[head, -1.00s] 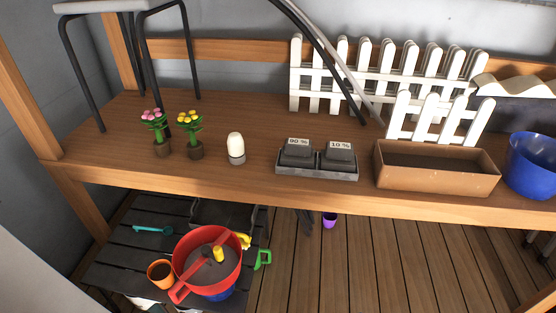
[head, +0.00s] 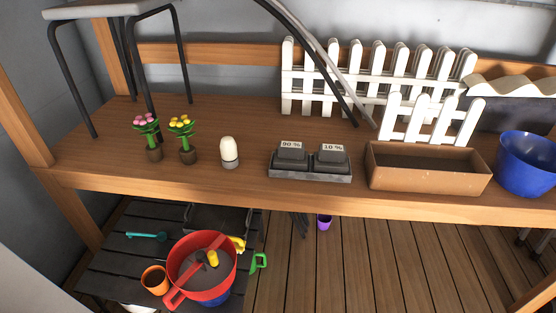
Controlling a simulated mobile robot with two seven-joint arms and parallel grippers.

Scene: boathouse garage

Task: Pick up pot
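Several things here could be the pot, and I cannot tell which one is meant. Two small brown pots hold flowers, one pink (head: 154,155) and one yellow (head: 188,157), at the left of the wooden bench. A large blue pot (head: 524,165) stands at the bench's right end. A brown rectangular planter (head: 428,180) stands left of it. Below the bench are a small orange-brown pot (head: 154,282) beside a red bucket (head: 203,298) and a small purple pot (head: 324,222) near the floor. Neither of my grippers is in the head view.
The wooden bench (head: 100,165) also carries a white-topped lamp-like object (head: 229,152), a grey tray with two labelled blocks (head: 310,176), and white picket fences (head: 325,93). A metal-legged stool (head: 65,75) stands at the back left. A dark slatted table (head: 110,260) is below.

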